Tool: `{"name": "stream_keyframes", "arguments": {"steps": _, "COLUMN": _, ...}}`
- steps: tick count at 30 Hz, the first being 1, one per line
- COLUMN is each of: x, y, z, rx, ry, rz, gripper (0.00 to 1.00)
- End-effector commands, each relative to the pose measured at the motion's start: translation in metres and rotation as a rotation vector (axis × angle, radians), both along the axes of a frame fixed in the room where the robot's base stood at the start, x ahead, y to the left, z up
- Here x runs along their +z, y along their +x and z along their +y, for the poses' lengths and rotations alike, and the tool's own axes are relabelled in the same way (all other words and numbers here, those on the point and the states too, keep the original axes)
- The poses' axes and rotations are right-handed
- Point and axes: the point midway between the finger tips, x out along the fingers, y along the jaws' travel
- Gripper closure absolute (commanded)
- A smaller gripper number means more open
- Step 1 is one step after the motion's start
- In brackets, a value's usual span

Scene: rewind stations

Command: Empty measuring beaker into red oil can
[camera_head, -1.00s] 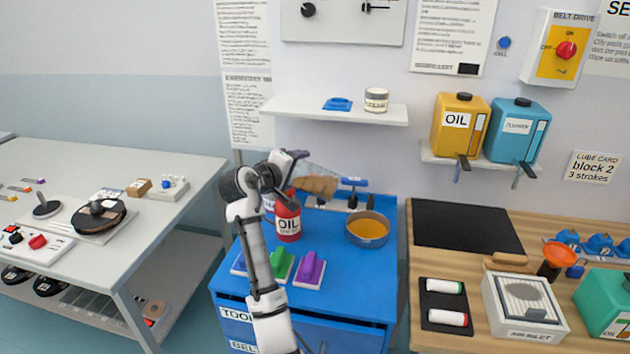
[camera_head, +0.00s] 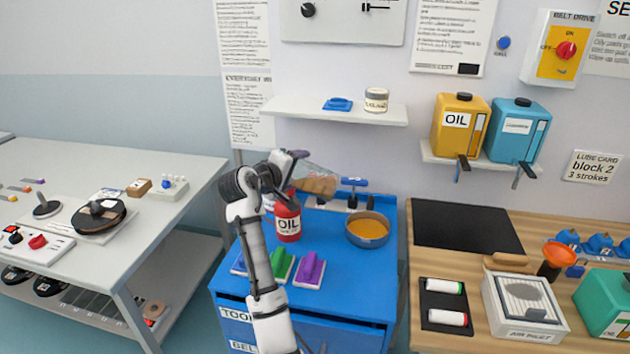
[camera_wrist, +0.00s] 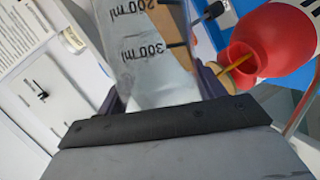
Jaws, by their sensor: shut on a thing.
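My gripper (camera_head: 294,167) is shut on the clear measuring beaker (camera_head: 320,178), which is strongly tilted above the blue cabinet. Amber liquid shows in the beaker. In the wrist view the beaker (camera_wrist: 150,50) lies between my gripper's fingers (camera_wrist: 162,88), with 200 ml and 300 ml marks. The red oil can (camera_head: 288,222) stands upright on the cabinet, just below my gripper, its top partly hidden by the arm. In the wrist view the red can (camera_wrist: 275,45) shows its open mouth, with a thin yellow stream at it. The beaker's rim is not clearly visible.
A round pan of amber liquid (camera_head: 367,230) stands right of the can. Several coloured blocks with handles, one purple (camera_head: 311,270), lie in front. A blue-handled tool (camera_head: 354,183) stands behind. A wall shelf (camera_head: 335,112) hangs above. The cabinet's front right (camera_head: 350,290) is clear.

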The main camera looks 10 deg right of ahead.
Motion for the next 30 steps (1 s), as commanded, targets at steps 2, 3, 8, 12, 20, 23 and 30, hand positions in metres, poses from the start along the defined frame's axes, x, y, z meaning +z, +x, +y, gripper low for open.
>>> {"name": "stream_keyframes", "arguments": {"steps": 2, "x": 0.0008, "y": 0.0, "z": 0.0, "rx": 0.001, "ry": -0.001, "rz": -0.001, "gripper": 0.82}}
{"name": "stream_keyframes", "arguments": {"steps": 3, "x": 0.0008, "y": 0.0, "z": 0.0, "rx": 0.001, "ry": -0.001, "rz": -0.001, "gripper": 0.82}}
{"name": "stream_keyframes", "arguments": {"steps": 8, "x": 0.0008, "y": 0.0, "z": 0.0, "rx": 0.001, "ry": -0.001, "rz": -0.001, "gripper": 0.82}}
{"name": "stream_keyframes", "arguments": {"steps": 12, "x": 0.0008, "y": 0.0, "z": 0.0, "rx": 0.001, "ry": -0.001, "rz": -0.001, "gripper": 0.82}}
{"name": "stream_keyframes", "arguments": {"steps": 20, "x": -0.0005, "y": 0.0001, "z": 0.0004, "rx": 0.001, "ry": -0.01, "rz": 0.002, "gripper": 0.82}}
{"name": "stream_keyframes", "arguments": {"steps": 23, "x": -0.0019, "y": 0.0002, "z": 0.0008, "rx": 0.0, "ry": -0.024, "rz": 0.008, "gripper": 0.82}}
{"name": "stream_keyframes", "arguments": {"steps": 30, "x": -0.0066, "y": 0.0007, "z": 0.0022, "rx": 0.0, "ry": -0.073, "rz": 0.023, "gripper": 0.82}}
